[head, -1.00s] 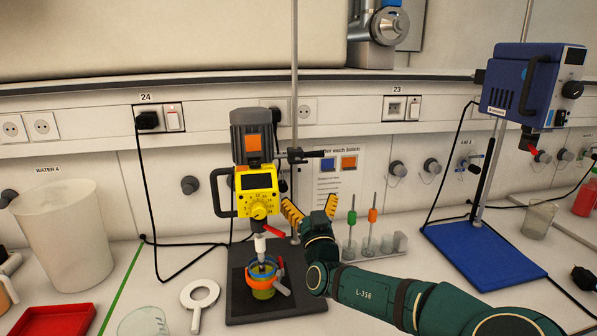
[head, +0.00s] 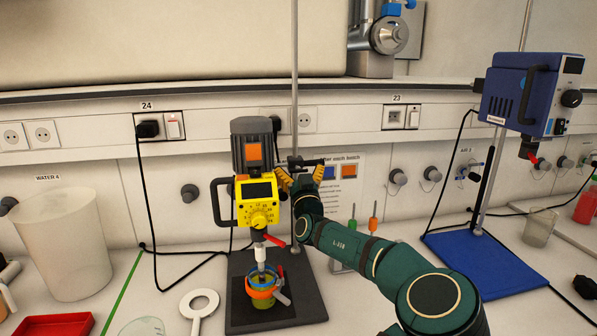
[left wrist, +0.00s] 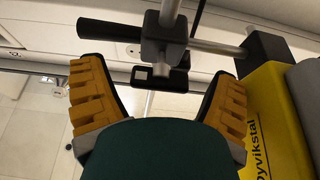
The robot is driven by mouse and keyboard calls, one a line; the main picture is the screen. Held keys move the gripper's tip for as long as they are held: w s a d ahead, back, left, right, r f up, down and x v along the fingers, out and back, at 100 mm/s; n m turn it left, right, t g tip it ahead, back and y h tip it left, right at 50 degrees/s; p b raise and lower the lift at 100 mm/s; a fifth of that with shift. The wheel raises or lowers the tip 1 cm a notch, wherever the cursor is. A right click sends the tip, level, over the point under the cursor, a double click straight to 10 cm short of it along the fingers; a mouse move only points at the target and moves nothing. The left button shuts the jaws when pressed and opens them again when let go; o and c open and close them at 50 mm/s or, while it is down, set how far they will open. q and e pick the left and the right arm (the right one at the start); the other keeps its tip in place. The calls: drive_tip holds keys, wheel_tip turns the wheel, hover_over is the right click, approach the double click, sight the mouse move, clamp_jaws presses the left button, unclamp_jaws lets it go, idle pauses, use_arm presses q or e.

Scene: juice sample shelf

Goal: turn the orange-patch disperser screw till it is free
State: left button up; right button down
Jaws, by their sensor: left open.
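The orange-patch disperser (head: 254,190) has a grey motor, an orange square and a yellow front with a dial. It hangs on a stand rod above a cup (head: 263,297). A black clamp (head: 298,161) joins it to the rod. In the left wrist view the clamp (left wrist: 163,40) is ahead, with a dark block-like piece (left wrist: 160,77) at its lower end that looks like the screw's handle. My left gripper (head: 301,178) is open just below and in front of the clamp. Its yellow-padded fingers (left wrist: 160,80) stand on either side of that piece, apparently apart from it. My right gripper is not in view.
The disperser's yellow housing (left wrist: 268,120) is close to the right finger. A blue-patch stand with a blue disperser (head: 530,95) is at right. Small tools with green and orange handles (head: 373,224) stand behind my arm. A white beaker (head: 65,240) stands at left.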

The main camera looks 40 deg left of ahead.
use_arm(q)
drive_tip(key=shift+a, duration=0.1)
drive_tip(key=c, duration=1.2)
